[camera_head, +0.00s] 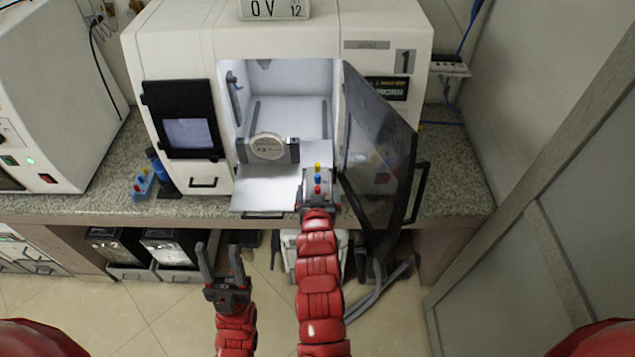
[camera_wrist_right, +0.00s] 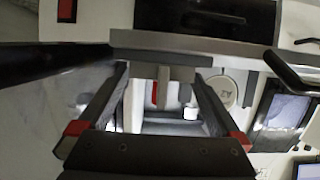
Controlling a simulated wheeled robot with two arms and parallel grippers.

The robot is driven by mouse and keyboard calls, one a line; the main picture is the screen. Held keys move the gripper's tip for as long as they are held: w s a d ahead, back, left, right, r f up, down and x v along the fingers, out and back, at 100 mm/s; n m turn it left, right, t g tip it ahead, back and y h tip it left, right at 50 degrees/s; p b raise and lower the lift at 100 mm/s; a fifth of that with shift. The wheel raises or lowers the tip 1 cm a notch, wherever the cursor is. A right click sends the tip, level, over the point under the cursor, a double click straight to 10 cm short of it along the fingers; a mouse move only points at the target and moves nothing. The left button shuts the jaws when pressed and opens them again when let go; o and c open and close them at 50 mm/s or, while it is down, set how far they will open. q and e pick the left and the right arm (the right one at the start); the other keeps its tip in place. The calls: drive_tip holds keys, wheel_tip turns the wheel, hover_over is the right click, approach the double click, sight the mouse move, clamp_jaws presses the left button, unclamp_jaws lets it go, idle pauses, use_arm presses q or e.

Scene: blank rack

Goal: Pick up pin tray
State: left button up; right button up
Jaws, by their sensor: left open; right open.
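A light grey pin tray (camera_head: 309,186) with yellow, red and blue pins sits at the right front of the white platform (camera_head: 265,193) in the machine's open doorway. My right gripper (camera_head: 316,203) is at the tray's near end, its fingers mostly hidden by my arm. In the right wrist view, the right gripper (camera_wrist_right: 160,85) has its two fingers spread apart; whether they touch the tray is unclear. My left gripper (camera_head: 222,262) is open and empty, low in front of the counter.
The white machine (camera_head: 290,40) has its dark glass door (camera_head: 380,150) swung open just right of the right arm. A round disc (camera_head: 267,147) in a grey holder stands left of the tray; it also shows in the right wrist view (camera_wrist_right: 222,91). The granite counter (camera_head: 450,185) is clear at right.

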drive_tip(key=c, duration=1.3)
